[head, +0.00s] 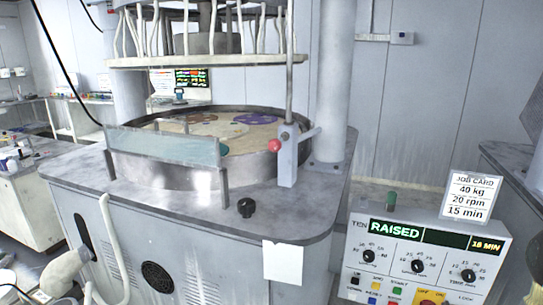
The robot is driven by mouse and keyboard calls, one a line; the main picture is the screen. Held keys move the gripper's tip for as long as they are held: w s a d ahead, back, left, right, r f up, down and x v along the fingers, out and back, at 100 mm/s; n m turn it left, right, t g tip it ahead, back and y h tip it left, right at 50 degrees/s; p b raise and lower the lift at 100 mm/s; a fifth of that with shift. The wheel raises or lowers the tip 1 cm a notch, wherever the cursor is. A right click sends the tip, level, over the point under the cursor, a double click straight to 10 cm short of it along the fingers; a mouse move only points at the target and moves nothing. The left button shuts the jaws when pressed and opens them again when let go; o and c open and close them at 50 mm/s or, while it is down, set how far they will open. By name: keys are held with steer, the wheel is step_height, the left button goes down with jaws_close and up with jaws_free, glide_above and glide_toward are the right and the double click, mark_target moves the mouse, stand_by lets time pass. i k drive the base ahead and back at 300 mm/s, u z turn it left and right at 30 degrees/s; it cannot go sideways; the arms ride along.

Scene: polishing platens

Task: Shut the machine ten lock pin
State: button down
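The control panel (425,255) at the lower right is marked TEN, and its green display (395,229) reads RAISED. On the machine (215,235) beside it, an upright grey block (288,160) stands at the right front of the round platen. A red ball knob (274,145) sits at the block's left side, and a short grey rod (312,133) sticks out to its right; together they look like the lock pin. I cannot tell how far the pin is in. The upper plate (210,60) hangs above the platen, clear of it. My gripper is not in view.
A clear guard (165,146) stands at the platen's front left. A thick column (335,80) rises behind the block. A job card (468,197) stands on the panel. Another machine (515,165) is at the right edge.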

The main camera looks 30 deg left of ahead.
mark_target(274, 145)
steer(key=k, duration=0.2)
steer(key=u, duration=0.7)
